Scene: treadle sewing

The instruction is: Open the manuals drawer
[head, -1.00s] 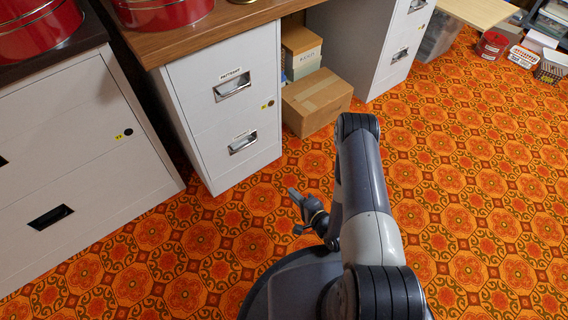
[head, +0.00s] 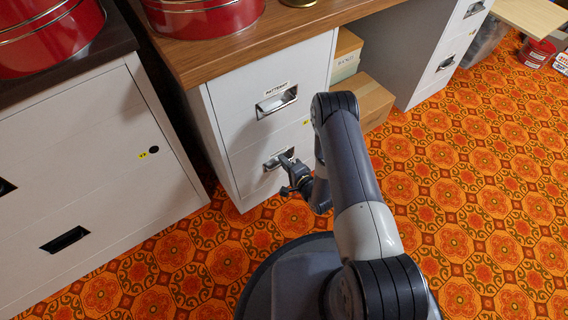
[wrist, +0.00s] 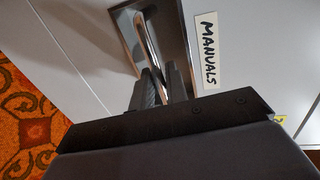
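The manuals drawer (head: 248,180) is the lower drawer of the pale cabinet under the wooden top, and its front sits flush, closed. Its metal handle (head: 271,164) is partly hidden behind my gripper (head: 286,175) in the head view. In the wrist view, the MANUALS label (wrist: 208,50) is beside the recessed handle (wrist: 148,45). My gripper (wrist: 160,82) is open, its two fingers apart at the near end of the handle bar, which runs toward the gap between them. I cannot tell whether they touch it.
The patterns drawer (head: 300,75) above is closed. A second pale cabinet (head: 100,155) with a dark top stands at left. Cardboard boxes (head: 372,103) sit under the desk at right. Patterned floor (head: 480,190) is clear to the right.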

